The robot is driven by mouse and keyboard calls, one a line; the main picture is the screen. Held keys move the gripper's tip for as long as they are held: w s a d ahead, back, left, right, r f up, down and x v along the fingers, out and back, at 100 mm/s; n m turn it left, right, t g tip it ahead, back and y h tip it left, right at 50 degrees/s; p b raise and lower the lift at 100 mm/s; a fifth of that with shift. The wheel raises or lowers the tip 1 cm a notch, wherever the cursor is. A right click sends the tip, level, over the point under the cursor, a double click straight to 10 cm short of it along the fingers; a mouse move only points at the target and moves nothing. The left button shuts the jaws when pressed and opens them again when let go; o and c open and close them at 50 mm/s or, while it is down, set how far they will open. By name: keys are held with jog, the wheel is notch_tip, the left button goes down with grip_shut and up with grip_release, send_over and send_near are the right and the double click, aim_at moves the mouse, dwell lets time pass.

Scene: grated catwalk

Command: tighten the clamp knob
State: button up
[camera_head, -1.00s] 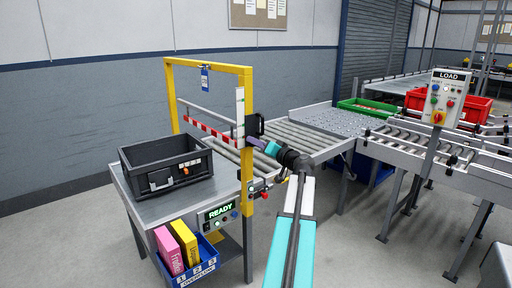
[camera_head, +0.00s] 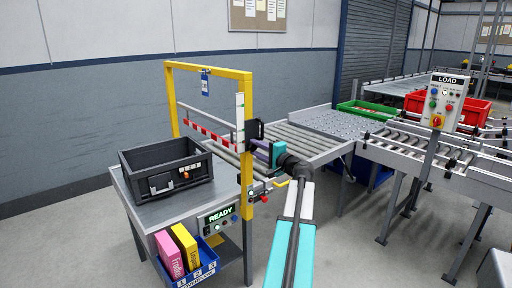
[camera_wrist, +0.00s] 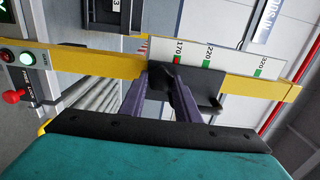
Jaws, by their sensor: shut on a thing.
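The clamp knob (camera_wrist: 176,84) is black and sits in front of a dark clamp plate (camera_wrist: 204,88) on the yellow post (camera_wrist: 100,62). My gripper (camera_wrist: 164,92) has its two purple fingers shut on the knob, one on each side. In the head view my gripper (camera_head: 261,150) reaches the post from the right, just below the black clamp (camera_head: 255,129). The knob is hidden there behind the fingers. A white scale (camera_wrist: 218,56) marked 170, 220 and 320 lies beside the clamp plate, with the plate near the 170 mark.
A red-and-white bar (camera_head: 203,132) crosses the frame. A READY panel (camera_head: 220,215) and a red button (camera_wrist: 13,96) are near the post. Roller conveyors (camera_head: 290,138) run behind.

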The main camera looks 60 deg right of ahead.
jog(key=m+p, duration=0.1)
jog(key=m, duration=0.2)
jog(key=shift+r, duration=0.1)
jog(key=shift+m+p, duration=1.1)
jog(key=shift+m, duration=0.5)
jog(key=o, duration=1)
jog(key=shift+o, duration=0.2)
jog(key=shift+d, duration=0.1)
